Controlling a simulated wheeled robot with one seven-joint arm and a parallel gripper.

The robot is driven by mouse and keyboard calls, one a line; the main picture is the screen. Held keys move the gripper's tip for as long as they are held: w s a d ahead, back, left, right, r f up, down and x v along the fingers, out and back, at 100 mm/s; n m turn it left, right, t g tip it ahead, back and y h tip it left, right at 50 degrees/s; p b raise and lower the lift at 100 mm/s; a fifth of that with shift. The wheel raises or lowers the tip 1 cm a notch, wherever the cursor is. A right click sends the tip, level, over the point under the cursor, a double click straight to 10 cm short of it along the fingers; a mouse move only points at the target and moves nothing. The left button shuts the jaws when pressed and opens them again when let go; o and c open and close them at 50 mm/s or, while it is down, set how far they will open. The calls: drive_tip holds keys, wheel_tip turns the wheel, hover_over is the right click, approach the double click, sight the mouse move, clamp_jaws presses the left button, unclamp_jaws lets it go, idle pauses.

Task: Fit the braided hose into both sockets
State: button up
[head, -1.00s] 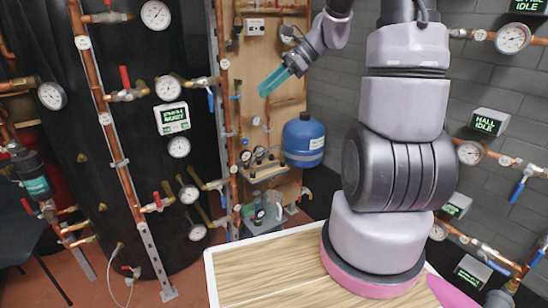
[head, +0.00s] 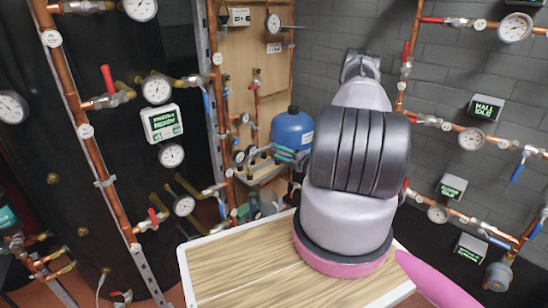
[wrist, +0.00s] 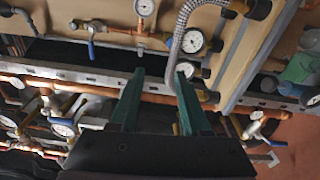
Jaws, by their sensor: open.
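The grey braided hose (wrist: 182,32) shows in the wrist view. Its upper end bends right towards a dark fitting with brass (wrist: 252,8) at the top edge. Its lower part runs down beside the tip of my right finger, and its lower end is hidden. My gripper (wrist: 160,75) is open, with two teal fingers apart and nothing clearly held between them. In the head view the teal of my gripper (head: 288,154) shows in front of the blue tank, partly behind my arm. I cannot make out which fittings are the two sockets.
The blue tank (head: 292,129) stands by the wooden panel (head: 262,65). Copper pipes with gauges and valves line both sides. A wood-topped table (head: 238,268) is in front. In the wrist view, a metal rail (wrist: 70,68) and pipes cross below the hose.

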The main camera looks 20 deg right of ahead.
sight(265, 148)
drive_tip(key=shift+m+t+h, duration=0.3)
drive_tip(key=shift+m+h, duration=0.3)
drive_tip(key=shift+m, duration=0.2)
drive_tip(key=w+a, duration=0.1)
drive_tip(key=w, duration=0.2)
drive_tip(key=w+a+f, duration=0.1)
drive_tip(key=w, duration=0.2)
drive_tip(key=w+f, duration=0.1)
drive_tip(key=w, duration=0.2)
drive_tip(key=shift+w+a+f, duration=0.25)
drive_tip(key=shift+w+a, duration=0.1)
drive_tip(key=shift+a, duration=0.05)
clamp_jaws()
drive_tip(key=shift+r, duration=0.2)
idle(0.5)
